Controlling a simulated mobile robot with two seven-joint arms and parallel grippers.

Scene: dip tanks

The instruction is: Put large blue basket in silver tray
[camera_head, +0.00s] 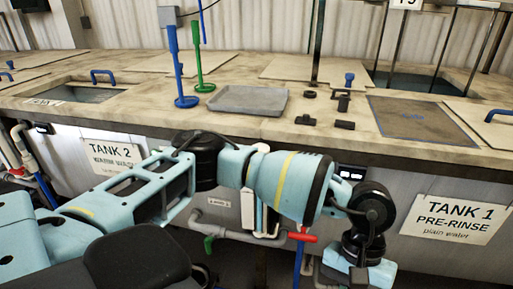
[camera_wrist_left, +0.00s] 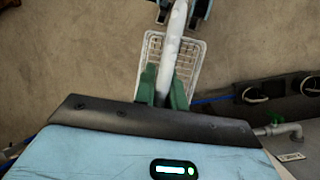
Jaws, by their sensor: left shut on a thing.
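In the left wrist view my left gripper (camera_wrist_left: 163,90) has its green fingers shut on a pale, upright handle. Below it hangs a white-looking wire basket (camera_wrist_left: 190,62) over the brown floor. No blue shows clearly on the basket, and the hand hides part of it. In the head view my left arm reaches across the front of the counter to the right, and its gripper and the basket are below the picture edge. The silver tray (camera_head: 248,99) lies flat and empty on the counter. My right gripper is not in view.
A blue stand (camera_head: 184,70) and a green stand (camera_head: 200,60) are left of the tray. Small black parts (camera_head: 342,103) and a dark mesh panel (camera_head: 418,119) are to its right. Pipes with a red valve handle (camera_head: 301,237) run below the counter front.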

